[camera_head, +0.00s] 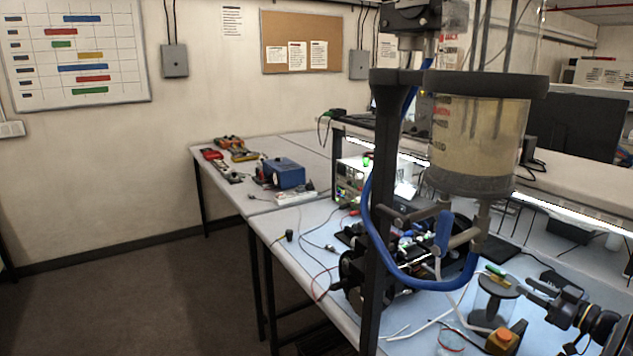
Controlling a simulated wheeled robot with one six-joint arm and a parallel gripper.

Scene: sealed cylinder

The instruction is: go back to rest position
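My gripper (532,293) is at the lower right, at the end of my dark arm with a yellow ring. Its two dark fingers point left and look apart, with nothing visible between them. Just left of the fingertips stands a small clear cylinder (491,306) with dark round end caps, upright on the bench. I cannot tell whether the fingers touch it. A large clear cylinder (478,140) of yellowish liquid, with dark end caps, is mounted high on a dark post above the bench.
A blue hose (374,215) loops down from the large cylinder's stand. An orange-topped button box (503,340) is near the small cylinder. Cables and electronics crowd the bench (290,222). A blue box (284,172) sits farther back. The floor at left is clear.

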